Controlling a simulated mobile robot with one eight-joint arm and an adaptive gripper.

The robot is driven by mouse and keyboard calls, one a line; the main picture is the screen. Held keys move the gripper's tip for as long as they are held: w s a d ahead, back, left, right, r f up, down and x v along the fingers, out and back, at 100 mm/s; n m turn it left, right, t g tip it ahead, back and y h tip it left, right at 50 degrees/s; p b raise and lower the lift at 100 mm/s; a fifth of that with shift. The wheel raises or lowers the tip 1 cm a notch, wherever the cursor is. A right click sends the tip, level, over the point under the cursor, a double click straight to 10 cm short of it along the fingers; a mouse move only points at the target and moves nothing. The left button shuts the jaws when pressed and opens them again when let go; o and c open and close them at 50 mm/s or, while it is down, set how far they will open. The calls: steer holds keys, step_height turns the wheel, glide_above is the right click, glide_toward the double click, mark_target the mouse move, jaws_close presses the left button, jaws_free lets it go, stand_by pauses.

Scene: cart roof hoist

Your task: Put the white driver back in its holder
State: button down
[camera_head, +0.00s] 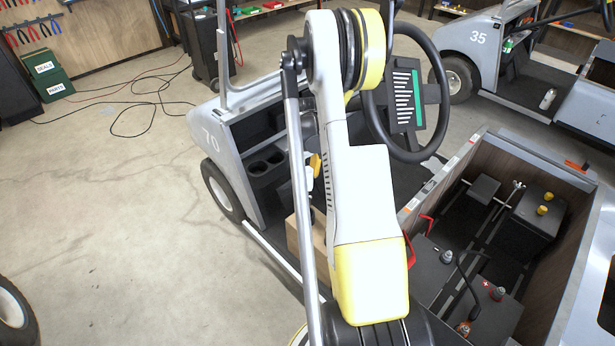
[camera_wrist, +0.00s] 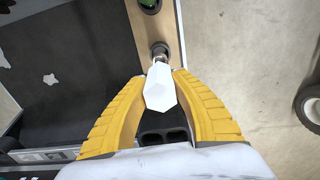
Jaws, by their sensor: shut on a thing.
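My gripper (camera_wrist: 161,76) has yellow fingers closed around the white driver (camera_wrist: 160,92) in the wrist view. The driver's short metal shaft points at a dark round hole in the wooden holder (camera_wrist: 172,30). The shaft end overlaps the hole; I cannot tell how far it is inside. In the head view the wooden holder (camera_head: 296,238) stands by the cart's footwell, partly hidden by my arm. A yellow finger of my gripper (camera_head: 315,163) and a bit of white show above it, beside my arm.
A green item (camera_wrist: 150,4) sits in another hole of the holder. The steering wheel (camera_head: 408,92) and the dashboard of cart 70 (camera_head: 215,130) are close to my arm. An open compartment (camera_head: 500,240) lies at right. The floor at left is mostly clear, with cables (camera_head: 140,105).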

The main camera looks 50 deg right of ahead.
mark_target(307, 196)
steer(key=shift+f+b, duration=1.75)
steer(key=shift+f, duration=0.55)
steer(key=shift+r, duration=0.1)
steer(key=shift+b, duration=0.45)
steer(key=shift+f+b, duration=0.6)
steer(key=shift+f, duration=2.15)
steer(key=c, duration=1.1)
jaws_free()
steer(key=shift+o, duration=0.2)
step_height(307, 196, up, 12)
steer(key=shift+w, duration=0.1)
